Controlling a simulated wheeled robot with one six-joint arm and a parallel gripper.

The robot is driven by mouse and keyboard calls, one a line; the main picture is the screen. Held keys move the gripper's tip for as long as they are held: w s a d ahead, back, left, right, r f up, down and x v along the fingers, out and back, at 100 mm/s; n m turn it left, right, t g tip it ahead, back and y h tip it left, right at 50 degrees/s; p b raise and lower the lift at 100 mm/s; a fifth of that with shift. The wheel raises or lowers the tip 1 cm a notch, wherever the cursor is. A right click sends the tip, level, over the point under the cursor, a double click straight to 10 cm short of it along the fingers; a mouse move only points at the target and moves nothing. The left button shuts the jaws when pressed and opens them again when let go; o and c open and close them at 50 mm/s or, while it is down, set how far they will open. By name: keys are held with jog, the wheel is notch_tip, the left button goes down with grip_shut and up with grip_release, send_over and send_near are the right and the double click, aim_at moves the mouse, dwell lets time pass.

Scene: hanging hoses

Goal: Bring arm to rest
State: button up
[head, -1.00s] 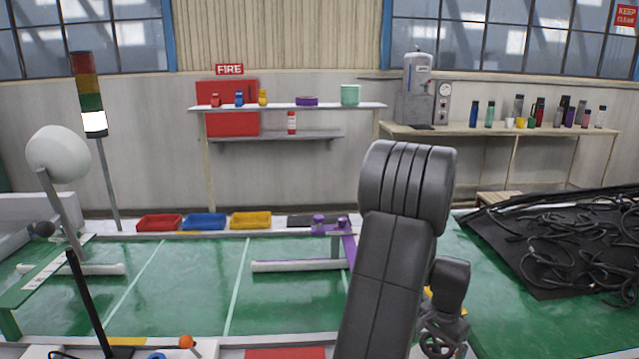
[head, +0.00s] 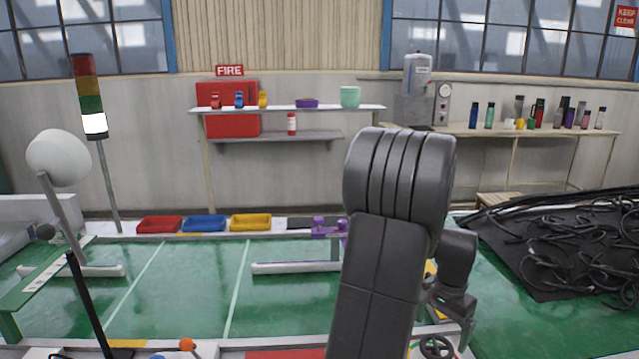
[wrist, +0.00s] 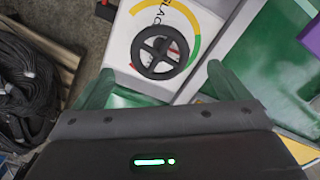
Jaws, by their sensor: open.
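My dark grey arm stands bent in the middle of the head view, with its elbow high. My gripper (head: 447,318) hangs behind the arm on its right side. In the wrist view my gripper (wrist: 160,72) shows two greenish fingers spread wide apart, with nothing between them. A black handwheel (wrist: 159,53) sits on a white panel with a coloured arc, beyond the fingers and apart from them. The handwheel also shows in the head view (head: 437,347), just below the gripper.
Black hoses (head: 590,245) lie tangled on a dark mat at right. Red (head: 160,224), blue (head: 204,223) and yellow (head: 251,222) trays line the bench's far edge. A purple fixture (head: 328,228) stands just left of my arm. A white-headed lamp (head: 58,158) stands at left.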

aim_at(438, 346)
notch_tip(438, 346, down, 8)
jog(key=shift+s+f, duration=0.1)
jog(key=shift+f, duration=0.15)
jog(key=shift+r+n, duration=0.2)
jog(key=shift+n, duration=0.6)
jog(key=n, duration=1)
jog(key=shift+n, duration=0.4)
jog(key=n, duration=0.4)
jog(key=shift+d, duration=0.1)
jog(key=shift+r+n, duration=0.3)
jog(key=shift+r, duration=0.5)
